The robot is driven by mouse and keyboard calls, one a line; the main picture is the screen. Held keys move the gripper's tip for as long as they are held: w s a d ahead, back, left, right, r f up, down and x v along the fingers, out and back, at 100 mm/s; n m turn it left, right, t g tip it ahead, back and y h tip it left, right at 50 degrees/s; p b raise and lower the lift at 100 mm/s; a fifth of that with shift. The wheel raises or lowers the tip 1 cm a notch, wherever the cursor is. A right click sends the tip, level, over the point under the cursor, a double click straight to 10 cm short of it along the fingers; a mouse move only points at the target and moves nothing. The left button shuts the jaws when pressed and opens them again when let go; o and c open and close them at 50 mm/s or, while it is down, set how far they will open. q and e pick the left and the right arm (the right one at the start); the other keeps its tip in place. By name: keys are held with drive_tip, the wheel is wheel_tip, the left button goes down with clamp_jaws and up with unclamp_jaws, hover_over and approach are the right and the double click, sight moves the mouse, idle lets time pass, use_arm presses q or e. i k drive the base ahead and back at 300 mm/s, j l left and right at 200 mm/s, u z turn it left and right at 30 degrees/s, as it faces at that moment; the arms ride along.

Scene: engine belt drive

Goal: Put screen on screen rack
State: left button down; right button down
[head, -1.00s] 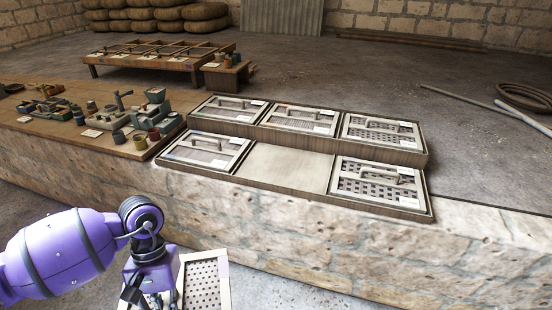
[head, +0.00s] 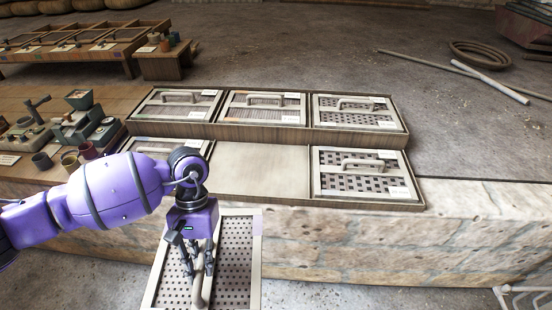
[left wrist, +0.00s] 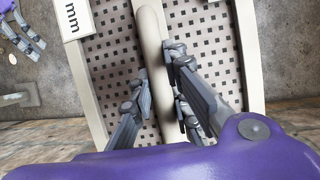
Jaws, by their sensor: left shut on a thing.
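My left gripper (head: 205,262) is shut on the handle of a screen (head: 236,262), a pale frame with a dark perforated mesh. The screen hangs in front of the stone ledge, below the rack. In the left wrist view the fingers (left wrist: 160,85) clasp the curved handle (left wrist: 153,45), and a label ending in "mm" shows on the frame. The two-step wooden screen rack (head: 205,131) stands on the ledge. Its front middle slot (head: 262,170) is empty. My right gripper (left wrist: 30,42) shows at the left wrist view's upper left edge, fingers apart.
Other screens with handles fill the back row (head: 265,107) and the front right slot (head: 362,172). My left arm partly covers the front left screen (head: 145,144). Small pots and scales (head: 75,125) stand left on the ledge. Poles (head: 455,72) lie on the floor behind.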

sight(256, 168)
drive_tip(key=i+j+z, duration=0.7)
drive_tip(key=i+j, duration=0.35)
drive_tip(key=i, duration=0.2)
